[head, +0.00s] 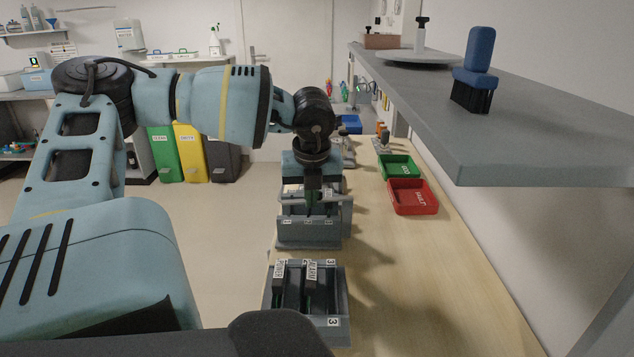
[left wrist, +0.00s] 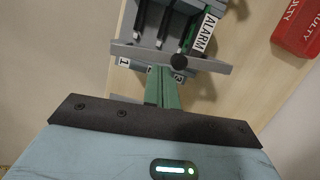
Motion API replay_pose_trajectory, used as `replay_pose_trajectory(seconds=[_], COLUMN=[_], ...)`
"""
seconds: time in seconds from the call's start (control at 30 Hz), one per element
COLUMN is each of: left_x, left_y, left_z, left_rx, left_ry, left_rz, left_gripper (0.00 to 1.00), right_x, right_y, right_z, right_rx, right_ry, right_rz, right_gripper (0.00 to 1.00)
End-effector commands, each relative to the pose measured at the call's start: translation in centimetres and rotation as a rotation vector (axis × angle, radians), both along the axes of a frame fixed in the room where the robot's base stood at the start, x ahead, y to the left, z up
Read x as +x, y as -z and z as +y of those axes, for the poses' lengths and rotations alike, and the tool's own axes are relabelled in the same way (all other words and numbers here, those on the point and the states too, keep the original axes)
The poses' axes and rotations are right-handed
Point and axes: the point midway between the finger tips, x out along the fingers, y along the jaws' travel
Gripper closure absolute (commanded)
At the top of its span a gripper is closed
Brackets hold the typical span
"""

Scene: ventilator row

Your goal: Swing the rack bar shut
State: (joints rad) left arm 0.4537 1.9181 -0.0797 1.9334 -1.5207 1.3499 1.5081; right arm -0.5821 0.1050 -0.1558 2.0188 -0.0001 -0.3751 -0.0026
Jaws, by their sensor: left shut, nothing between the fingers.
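The rack (head: 305,238) under my left gripper stands on the wooden bench, with numbered slots along its front. A module labelled ALARM (left wrist: 205,32) sits in a slot beyond the bar. My left gripper (head: 312,203) points down at the rack; its green fingers (left wrist: 162,84) are together and empty, with their tips close to the bar. I cannot tell whether they touch it. My arm hides part of the rack in the head view.
A green tray (head: 398,168) and a red tray (head: 412,197) lie to the right. A grey shelf (head: 520,130) with a blue-handled brush (head: 478,68) overhangs the bench's right side. The bench front right is clear.

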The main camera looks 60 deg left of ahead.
Motion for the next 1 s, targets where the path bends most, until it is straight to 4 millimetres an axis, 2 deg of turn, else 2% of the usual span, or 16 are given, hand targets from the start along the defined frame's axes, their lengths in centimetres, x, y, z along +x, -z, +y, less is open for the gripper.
replay_pose_trajectory(seconds=[0.33,1.0], left_x=[0.2,0.2], left_y=[0.0,-0.4], left_z=[1.1,1.3], left_rx=[0.001,0.001], left_ry=[0.005,0.003], left_rz=[0.000,-0.001], left_gripper=[1.00,1.00], right_x=[0.1,0.2], right_y=[0.1,0.0], right_z=[0.0,0.0], right_rx=[0.001,0.001], right_ry=[0.000,0.000], right_rz=[0.000,-0.004], right_gripper=[1.00,1.00])
